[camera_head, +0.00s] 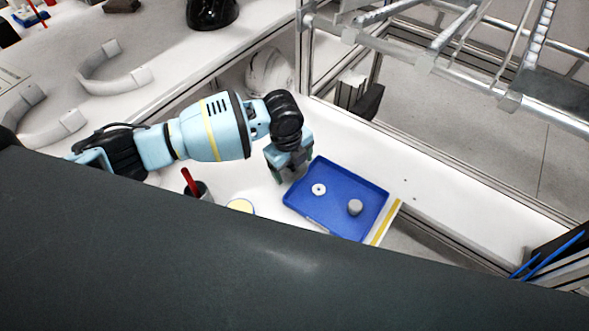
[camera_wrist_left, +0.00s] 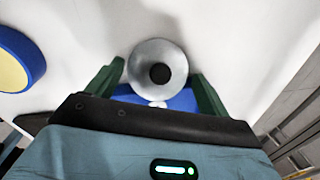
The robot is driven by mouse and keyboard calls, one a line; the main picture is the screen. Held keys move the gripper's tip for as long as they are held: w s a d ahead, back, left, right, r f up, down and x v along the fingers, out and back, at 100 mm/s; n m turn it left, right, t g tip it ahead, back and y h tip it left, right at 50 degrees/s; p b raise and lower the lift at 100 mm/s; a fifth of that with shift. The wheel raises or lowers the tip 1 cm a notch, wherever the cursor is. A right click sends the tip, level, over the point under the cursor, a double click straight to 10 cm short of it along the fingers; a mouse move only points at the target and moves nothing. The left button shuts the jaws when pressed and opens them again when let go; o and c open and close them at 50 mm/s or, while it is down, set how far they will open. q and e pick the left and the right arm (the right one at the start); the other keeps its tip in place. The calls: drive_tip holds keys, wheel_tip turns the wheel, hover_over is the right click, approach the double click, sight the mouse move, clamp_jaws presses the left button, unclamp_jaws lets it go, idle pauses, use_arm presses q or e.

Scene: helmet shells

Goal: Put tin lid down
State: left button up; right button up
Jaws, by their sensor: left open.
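A round, shiny grey lid with a dark centre, likely the tin lid (camera_wrist_left: 147,53), shows between the fingers in the left wrist view. My left gripper (camera_head: 290,172) is open at the left corner of the blue tray (camera_head: 322,224) in the head view. Its two green fingers stand on either side of the lid, with narrow gaps visible. What lies under the lid is hidden, and I cannot tell whether it rests on anything. In the head view the gripper hides the lid. My right gripper is not in view.
The tray holds a white disc (camera_head: 319,189) and a grey cylinder (camera_head: 355,207). A dark cup (camera_head: 203,192) with a red object and a cream-topped round item (camera_head: 240,206) stand left of the tray. A metal frame (camera_head: 440,60) rises behind. White tabletop right of the tray is clear.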

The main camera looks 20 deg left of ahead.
sight(293, 165)
use_arm(q)
drive_tip(key=shift+c, duration=0.4)
drive_tip(key=c, duration=0.7)
drive_tip(key=shift+r, duration=0.1)
drive_tip(key=shift+r, duration=0.45)
wheel_tip(293, 165, up, 3)
drive_tip(key=shift+f, duration=0.15)
drive_tip(key=s+a, duration=0.2)
drive_tip(key=s, duration=0.3)
drive_tip(key=s+a+r, duration=0.1)
drive_tip(key=s+a, duration=0.1)
drive_tip(key=s, duration=0.3)
drive_tip(key=s+a, duration=0.2)
drive_tip(key=s, duration=0.3)
drive_tip(key=shift+r, duration=0.15)
